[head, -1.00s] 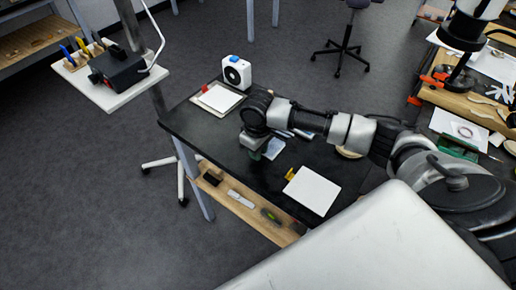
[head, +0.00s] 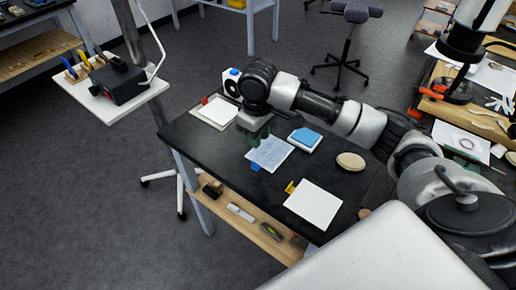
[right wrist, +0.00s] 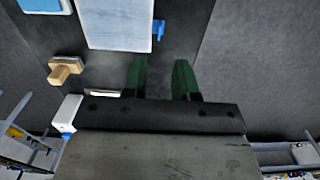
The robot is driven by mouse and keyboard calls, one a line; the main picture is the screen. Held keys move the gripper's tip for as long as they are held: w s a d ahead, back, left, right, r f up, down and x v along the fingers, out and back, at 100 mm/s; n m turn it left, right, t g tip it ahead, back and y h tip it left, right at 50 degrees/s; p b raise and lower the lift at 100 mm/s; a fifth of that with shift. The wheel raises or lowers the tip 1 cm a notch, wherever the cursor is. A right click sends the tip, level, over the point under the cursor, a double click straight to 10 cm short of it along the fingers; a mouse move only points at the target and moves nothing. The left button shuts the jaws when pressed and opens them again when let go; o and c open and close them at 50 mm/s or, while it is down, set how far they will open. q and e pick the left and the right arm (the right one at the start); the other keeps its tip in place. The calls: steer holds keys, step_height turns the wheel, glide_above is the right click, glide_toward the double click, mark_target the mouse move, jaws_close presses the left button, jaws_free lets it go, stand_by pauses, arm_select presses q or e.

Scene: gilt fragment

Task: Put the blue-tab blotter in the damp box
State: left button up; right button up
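The blue-tab blotter (head: 270,153) is a pale sheet lying flat on the black table, its small blue tab at the lower-left edge. It also shows in the right wrist view (right wrist: 118,24), with the tab at its right. My right gripper (head: 257,136) is above the table at the blotter's far-left side. Its green fingers (right wrist: 160,80) are apart with nothing between them. A white, shallow square thing with a blue top (head: 305,138) sits right of the blotter; I cannot tell whether it is the damp box. My left gripper is not in view.
A red-tab white pad (head: 213,112) and a yellow-tab white pad (head: 314,205) lie on the table (head: 200,140). An oval tan piece (head: 350,161) lies right.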

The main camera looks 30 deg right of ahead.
mark_target(268, 152)
steer(key=shift+o, duration=0.6)
steer(key=shift+r, duration=0.4)
steer(key=f, duration=0.2)
steer(key=w+a+f+p, duration=0.1)
steer(key=f, duration=0.3)
steer(key=shift+w+a+f, duration=0.2)
steer(key=shift+w+f, duration=0.05)
steer(key=shift+w, duration=0.1)
steer(key=shift+w+d+f+p, duration=0.15)
steer(key=shift+f+p, duration=0.25)
steer(key=shift+f, duration=1.1)
steer(key=shift+w+d+f+p, duration=0.1)
steer(key=shift+f+p, duration=0.3)
steer(key=shift+f, duration=1.1)
jaws_close()
